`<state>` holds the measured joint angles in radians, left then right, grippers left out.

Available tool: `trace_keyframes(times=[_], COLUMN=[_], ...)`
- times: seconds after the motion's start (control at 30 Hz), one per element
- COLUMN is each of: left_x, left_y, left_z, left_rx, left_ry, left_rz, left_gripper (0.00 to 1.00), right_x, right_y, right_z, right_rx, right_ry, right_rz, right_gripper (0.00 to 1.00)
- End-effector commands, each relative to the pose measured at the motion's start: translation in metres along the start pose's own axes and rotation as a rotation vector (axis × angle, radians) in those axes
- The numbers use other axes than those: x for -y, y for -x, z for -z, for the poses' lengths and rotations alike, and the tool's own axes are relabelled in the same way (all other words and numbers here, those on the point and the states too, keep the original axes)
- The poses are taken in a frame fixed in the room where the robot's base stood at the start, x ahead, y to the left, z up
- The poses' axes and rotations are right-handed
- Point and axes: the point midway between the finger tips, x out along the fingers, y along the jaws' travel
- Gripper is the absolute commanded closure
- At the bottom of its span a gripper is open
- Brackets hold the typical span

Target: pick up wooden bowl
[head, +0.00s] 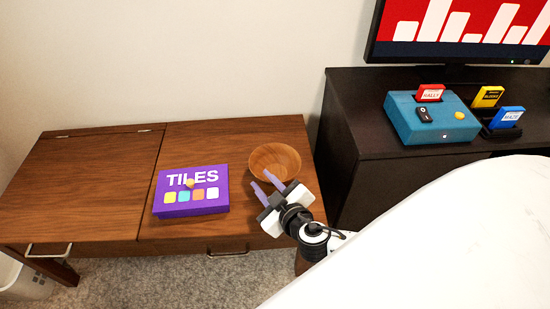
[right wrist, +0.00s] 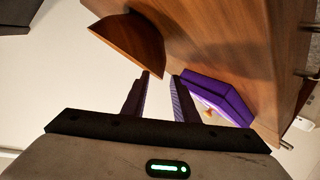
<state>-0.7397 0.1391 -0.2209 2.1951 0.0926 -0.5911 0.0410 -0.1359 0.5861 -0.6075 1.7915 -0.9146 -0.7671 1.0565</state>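The wooden bowl (head: 275,158) sits upright on the right part of the wooden hutch top, near its back right corner. My right gripper (head: 264,182) comes in from the lower right, with its two purple-grey fingers apart at the bowl's front left side. In the right wrist view, the bowl (right wrist: 133,42) lies just beyond the fingertips, up and to the left. The gap between the fingers (right wrist: 160,76) looks empty. I cannot tell whether a finger touches the rim. My left gripper is not in view.
A purple TILES box (head: 190,207) with a small yellowish knob-like piece on top lies left of the bowl. The hutch top (head: 85,190) is bare farther left. A dark cabinet (head: 360,130) with a teal console (head: 430,125), cartridges and a screen (head: 460,30) stands at right.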

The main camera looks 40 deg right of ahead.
Motion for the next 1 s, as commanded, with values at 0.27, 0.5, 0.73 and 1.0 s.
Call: trace_keyframes(times=[0.27,0.5,0.73,1.0], left_x=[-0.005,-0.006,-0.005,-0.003], left_y=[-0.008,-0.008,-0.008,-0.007], left_z=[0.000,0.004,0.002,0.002], left_rx=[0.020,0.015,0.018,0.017], left_ry=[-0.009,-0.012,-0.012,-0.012], left_rz=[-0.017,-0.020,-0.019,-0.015], left_gripper=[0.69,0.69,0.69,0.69], right_x=[0.001,0.001,0.001,0.000], right_y=[-0.032,-0.033,-0.032,-0.032], right_z=[0.000,0.000,-0.001,0.000], right_rx=[0.000,0.001,0.001,0.001], right_ry=[0.000,-0.001,-0.001,0.000], right_rz=[0.001,0.001,0.001,0.001], right_gripper=[0.73,0.77,1.00,1.00])
